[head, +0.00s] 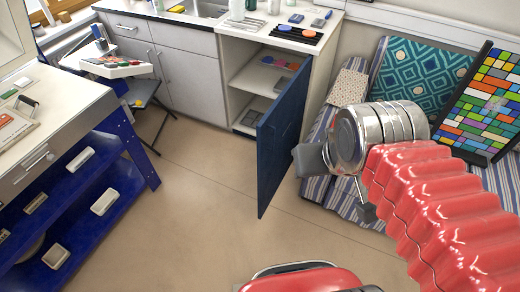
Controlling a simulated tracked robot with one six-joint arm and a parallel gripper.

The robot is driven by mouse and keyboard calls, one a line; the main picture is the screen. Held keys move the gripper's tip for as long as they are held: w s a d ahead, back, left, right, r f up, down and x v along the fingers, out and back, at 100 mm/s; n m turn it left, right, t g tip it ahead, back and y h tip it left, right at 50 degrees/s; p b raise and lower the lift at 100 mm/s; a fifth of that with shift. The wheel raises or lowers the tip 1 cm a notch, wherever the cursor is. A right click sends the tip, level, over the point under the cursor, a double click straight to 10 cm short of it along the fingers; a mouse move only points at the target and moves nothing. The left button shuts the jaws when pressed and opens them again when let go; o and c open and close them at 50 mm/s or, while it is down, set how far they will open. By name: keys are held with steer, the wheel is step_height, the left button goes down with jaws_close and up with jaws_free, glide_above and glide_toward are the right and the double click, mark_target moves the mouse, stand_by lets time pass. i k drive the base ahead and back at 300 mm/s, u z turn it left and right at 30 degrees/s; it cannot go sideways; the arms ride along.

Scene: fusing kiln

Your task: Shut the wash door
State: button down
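The wash door (282,135) is a dark blue panel. It stands swung wide open from the pale cabinet (230,62) under the counter, with its free edge toward me. The open cabinet shows shelves with a few small coloured items. My gripper (335,188) is right of the door, at the end of my red-sleeved arm with its metal wrist. Its grey fingers are spread, with nothing seen between them. One finger is close to the door's right face; I cannot tell whether they touch.
A striped bench (318,185) with cushions and a coloured mosaic panel (485,105) stands at right, close to my arm. A blue workbench (90,190) is at left. A small folding table (118,67) stands behind it. The floor (200,200) left of the door is clear.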

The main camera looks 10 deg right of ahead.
mark_target(278, 132)
steer(key=u, duration=0.1)
steer(key=i, duration=1)
